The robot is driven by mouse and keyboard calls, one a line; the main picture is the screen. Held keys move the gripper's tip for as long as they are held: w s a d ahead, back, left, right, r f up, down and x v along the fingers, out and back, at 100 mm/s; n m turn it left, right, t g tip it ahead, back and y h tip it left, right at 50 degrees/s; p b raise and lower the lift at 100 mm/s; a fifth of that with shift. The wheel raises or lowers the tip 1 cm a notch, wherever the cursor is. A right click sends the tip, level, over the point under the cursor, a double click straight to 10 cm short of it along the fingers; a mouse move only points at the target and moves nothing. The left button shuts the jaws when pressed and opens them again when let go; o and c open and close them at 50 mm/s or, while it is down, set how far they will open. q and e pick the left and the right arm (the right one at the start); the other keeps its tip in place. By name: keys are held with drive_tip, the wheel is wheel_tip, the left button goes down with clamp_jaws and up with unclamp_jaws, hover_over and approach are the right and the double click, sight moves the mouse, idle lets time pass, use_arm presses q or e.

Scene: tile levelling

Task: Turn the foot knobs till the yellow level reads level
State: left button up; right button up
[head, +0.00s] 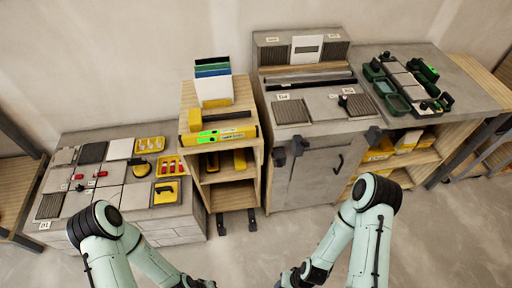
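A yellow level (238,132) with bright green patches lies along the front of the small wooden cart's top. At the right, a dark green framed device (397,103) with grey plates sits on the bench. Black knob-like parts (444,101) show at its corners; whether they are the foot knobs is too small to tell. A bright green spot (429,71) shows at its far right. My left gripper (203,284) and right gripper (284,281) are low at the bottom edge, partly cut off, far from the level and device. Their fingers are unclear.
A low tiled block (180,225) at left holds tiles, red clips and yellow trays. The wooden cart (249,160) carries upright coloured sheets (214,88). A grey cabinet (305,180) with tiles and bars stands between cart and right bench (470,95). The floor in front is clear.

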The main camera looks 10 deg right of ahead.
idle(0.8)
drive_tip(key=o, duration=0.3)
drive_tip(key=c, duration=0.4)
